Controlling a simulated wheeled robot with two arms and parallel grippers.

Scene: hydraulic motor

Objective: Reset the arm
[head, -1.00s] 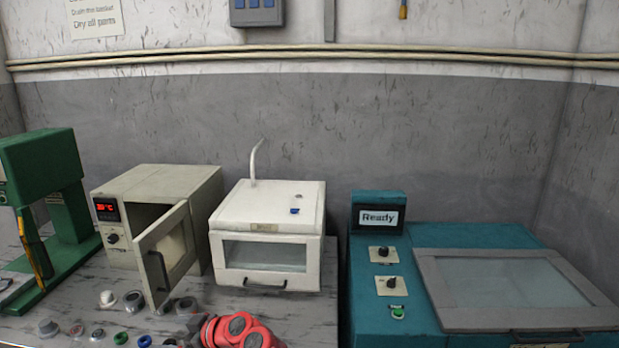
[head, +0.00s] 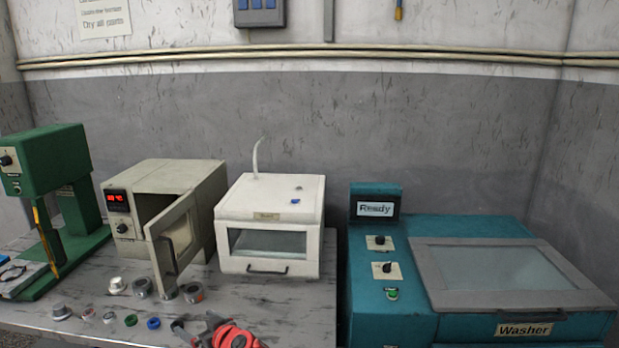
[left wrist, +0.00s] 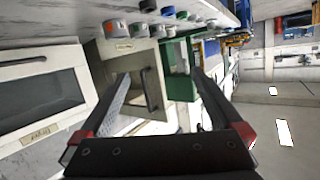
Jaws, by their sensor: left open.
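My left gripper (head: 196,333) is at the bottom edge of the head view, by the front of the table. Its dark fingers are apart with nothing between them, and its red arm joint (head: 236,337) shows beside it. In the left wrist view the two fingers of the gripper (left wrist: 158,80) are spread wide and empty, in front of the beige oven (left wrist: 120,60). My right gripper is in neither view.
The oven (head: 185,172) has its door (head: 178,240) ajar. Small parts, including a blue ring (head: 153,323) and green ring (head: 130,320), lie along the table front. A white dryer (head: 268,200), teal washer (head: 400,325) and green press (head: 45,160) stand around.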

